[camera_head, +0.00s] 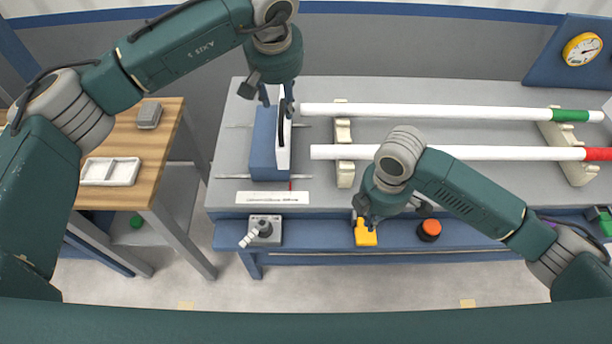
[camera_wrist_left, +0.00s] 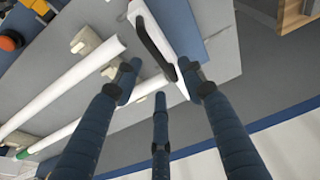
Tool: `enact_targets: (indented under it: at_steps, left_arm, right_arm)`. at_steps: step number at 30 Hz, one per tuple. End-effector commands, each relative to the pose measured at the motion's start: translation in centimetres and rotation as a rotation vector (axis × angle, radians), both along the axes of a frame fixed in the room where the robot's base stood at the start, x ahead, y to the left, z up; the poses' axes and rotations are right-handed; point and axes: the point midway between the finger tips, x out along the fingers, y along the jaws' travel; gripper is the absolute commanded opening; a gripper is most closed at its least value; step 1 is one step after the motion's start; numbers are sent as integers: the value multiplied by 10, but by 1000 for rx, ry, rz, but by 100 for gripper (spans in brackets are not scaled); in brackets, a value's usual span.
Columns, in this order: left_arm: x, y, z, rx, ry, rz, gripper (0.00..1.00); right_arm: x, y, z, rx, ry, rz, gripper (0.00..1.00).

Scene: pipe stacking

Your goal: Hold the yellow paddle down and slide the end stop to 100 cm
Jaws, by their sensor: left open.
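The end stop is a blue block (camera_head: 264,150) with a white plate (camera_head: 283,150) and a black handle (camera_head: 282,124) on its right side. My left gripper (camera_head: 278,98) is open above the far end of the plate. In the left wrist view its spread fingers (camera_wrist_left: 160,85) are around and near the black handle (camera_wrist_left: 154,44), with nothing held. The white scale strip (camera_head: 272,198) lies in front of the block; its figures are too small to read. My right gripper (camera_head: 365,212) is over the yellow paddle (camera_head: 366,238) and hides its back part; contact and finger opening are unclear.
Two white pipes, green-ended (camera_head: 430,112) and red-ended (camera_head: 470,153), rest on cream supports right of the plate. A lever box (camera_head: 264,231) and an orange-red button (camera_head: 431,227) sit on the front ledge. A wooden side table (camera_head: 130,142) stands left; a gauge (camera_head: 582,49) is back right.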

Motion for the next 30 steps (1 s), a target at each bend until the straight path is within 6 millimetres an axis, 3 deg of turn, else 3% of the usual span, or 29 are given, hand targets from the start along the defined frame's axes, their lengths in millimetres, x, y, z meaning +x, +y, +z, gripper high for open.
enact_targets:
  at_steps: [18,30]
  left_arm:
    - [0,0,0,0,0,0,41]
    - [0,0,0,0,0,0,41]
  right_arm:
    - [1,0,60,1,-2,0,0]
    - [0,0,63,0,0,0,0]
